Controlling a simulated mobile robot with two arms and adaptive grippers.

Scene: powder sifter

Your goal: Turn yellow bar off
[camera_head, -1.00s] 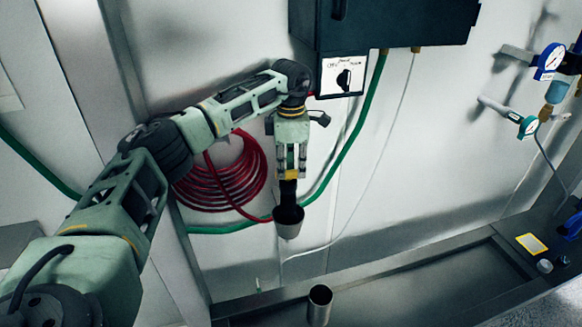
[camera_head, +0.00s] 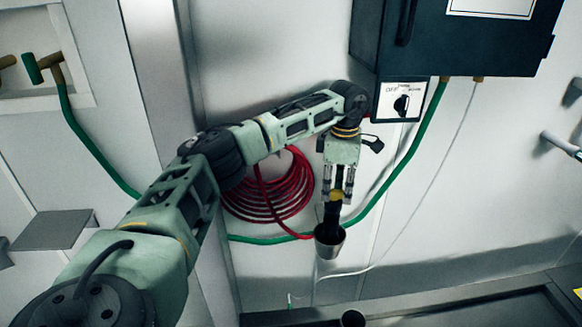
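I see no separate yellow bar that I can make out. My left gripper (camera_head: 332,212) points down in front of the wall. It appears shut on a small metal cup (camera_head: 329,243), which hangs in the air at its dark fingertips. A yellow patch shows on the gripper just above the fingertips. A black rotary knob on a white switch plate (camera_head: 389,101), with "OFF" lettering, is on the wall below the dark box, right of my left wrist. A green-handled valve (camera_head: 33,69) sits in a wall recess at upper left. My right gripper is not in view.
A dark control box (camera_head: 465,48) juts from the wall at upper right. A coiled red hose (camera_head: 296,190) hangs behind my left arm. A green hose (camera_head: 412,150) runs down from the box. A grey shelf (camera_head: 52,230) is at left.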

